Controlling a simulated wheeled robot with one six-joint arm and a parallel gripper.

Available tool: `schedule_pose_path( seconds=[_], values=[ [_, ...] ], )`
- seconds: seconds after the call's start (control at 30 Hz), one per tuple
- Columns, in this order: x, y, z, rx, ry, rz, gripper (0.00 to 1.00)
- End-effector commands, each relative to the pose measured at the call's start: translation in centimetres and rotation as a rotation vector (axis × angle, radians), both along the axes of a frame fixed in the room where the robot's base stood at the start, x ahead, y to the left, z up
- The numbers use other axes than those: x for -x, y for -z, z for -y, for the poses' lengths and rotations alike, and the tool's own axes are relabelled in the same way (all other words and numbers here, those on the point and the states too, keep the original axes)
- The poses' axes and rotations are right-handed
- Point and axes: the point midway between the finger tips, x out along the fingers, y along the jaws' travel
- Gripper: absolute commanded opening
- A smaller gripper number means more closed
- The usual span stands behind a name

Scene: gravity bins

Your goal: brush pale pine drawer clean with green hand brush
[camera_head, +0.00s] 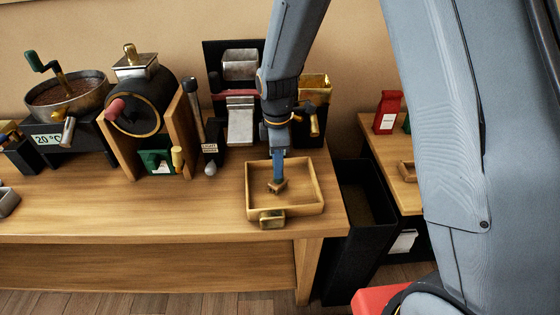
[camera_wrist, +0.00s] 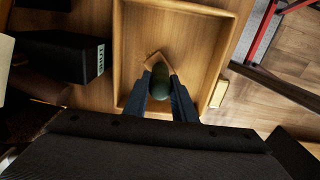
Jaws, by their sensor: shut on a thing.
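The pale pine drawer (camera_head: 297,206) sits on the tabletop near its right end, open side up, with a small brass-coloured pull at its front. In the wrist view the drawer (camera_wrist: 205,35) fills the middle, and its visible floor looks bare. My gripper (camera_head: 278,172) points down into the drawer. It is shut on the green hand brush, whose rounded dark green handle (camera_wrist: 160,82) shows between the fingers. The brush's tan head (camera_head: 277,186) is low inside the drawer, near its middle. Whether the bristles touch the floor cannot be told.
A roaster drum (camera_head: 140,105), a pan of dark beans (camera_head: 66,93) and a black machine (camera_head: 240,120) stand behind and left. A black bin (camera_head: 345,245) stands right of the table. A side table (camera_head: 385,160) carries a red bag (camera_head: 388,112). The front centre tabletop is clear.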

Motion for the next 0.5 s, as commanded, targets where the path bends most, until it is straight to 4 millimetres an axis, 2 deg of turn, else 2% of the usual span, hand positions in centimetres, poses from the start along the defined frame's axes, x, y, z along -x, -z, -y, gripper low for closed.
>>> schedule_pose_path(
  seconds=[0.27,0.5],
  values=[
    [0.0,-0.01,-0.01,0.0,0.0,0.0,0.0],
    [0.79,0.02,-0.69,0.0,-0.002,-0.001,0.0]
  ],
)
